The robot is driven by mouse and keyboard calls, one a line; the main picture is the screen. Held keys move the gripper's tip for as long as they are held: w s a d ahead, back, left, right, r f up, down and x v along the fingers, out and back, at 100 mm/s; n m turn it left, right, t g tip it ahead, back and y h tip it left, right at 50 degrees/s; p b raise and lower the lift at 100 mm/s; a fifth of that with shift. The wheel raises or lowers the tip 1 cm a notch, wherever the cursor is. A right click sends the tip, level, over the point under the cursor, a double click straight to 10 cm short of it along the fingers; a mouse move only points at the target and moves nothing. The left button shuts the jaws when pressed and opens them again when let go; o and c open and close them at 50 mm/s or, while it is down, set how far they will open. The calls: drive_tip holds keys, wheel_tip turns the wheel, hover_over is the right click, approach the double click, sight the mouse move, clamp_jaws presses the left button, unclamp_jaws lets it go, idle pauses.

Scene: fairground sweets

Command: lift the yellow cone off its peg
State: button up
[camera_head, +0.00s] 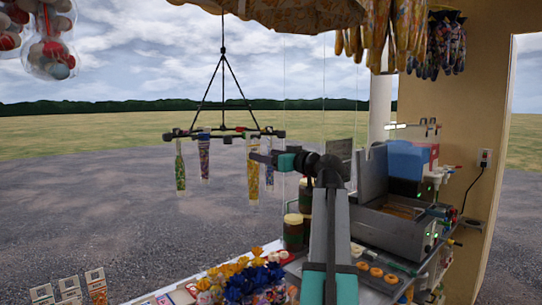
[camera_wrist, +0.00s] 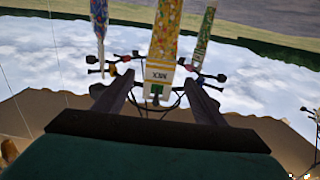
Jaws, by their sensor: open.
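The yellow cone (camera_head: 253,178) hangs from a dark rack (camera_head: 222,133) in the head view, a long narrow bag pointing down. My gripper (camera_head: 262,158) is at its upper part, reaching in from the right. In the wrist view, which is upside down, the yellow cone (camera_wrist: 166,35) with its white "MIX" label lies in line with the gap between the two fingers of my gripper (camera_wrist: 158,82). The fingers are apart, one on each side of the label end. I cannot tell whether either touches it. The peg is mostly hidden.
The rack hangs on thin rods. Below right is a counter (camera_head: 345,258) with jars (camera_head: 294,228), sweets and a metal fryer (camera_head: 395,215). Open air lies left.

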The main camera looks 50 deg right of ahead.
sight(254, 150)
drive_tip(key=shift+w+d+b, duration=0.25)
drive_tip(key=shift+w+b, duration=0.1)
drive_tip(key=shift+w, duration=1.6)
drive_tip(key=shift+w+d+b, duration=0.2)
drive_tip(key=shift+w+b, duration=0.15)
drive_tip(key=shift+w, duration=1.6)
drive_tip(key=c, duration=0.9)
drive_tip(key=shift+c, duration=0.2)
drive_tip(key=shift+r+b, duration=0.3)
drive_tip(key=shift+r, duration=0.15)
drive_tip(key=shift+b, duration=0.45)
